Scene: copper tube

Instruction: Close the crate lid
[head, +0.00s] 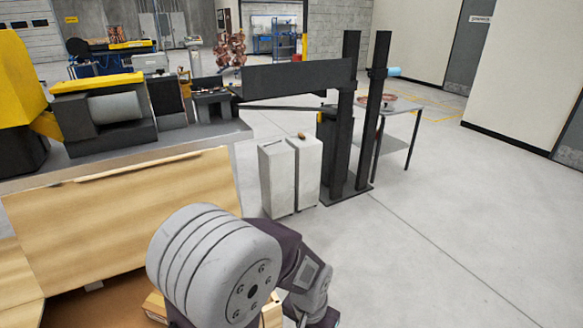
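A light wooden crate (20,275) shows at the bottom left, cut off by the picture's edges. A broad wooden panel (125,215), which looks like its lid, stands raised and tilted at the back, in front of the grey machine bench. Part of the crate's opening shows below the panel. One of my arms, with a large grey ribbed joint, crosses the bottom middle in front of the crate and hides its right part. I see no fingertips of either gripper. I cannot tell whether the arm touches the crate.
A grey bench (215,137) with yellow and black machinery stands behind the panel. Two pale grey boxes (278,180) and a black post frame (352,120) stand right of it. A small table (408,103) is farther back. The floor at right is clear.

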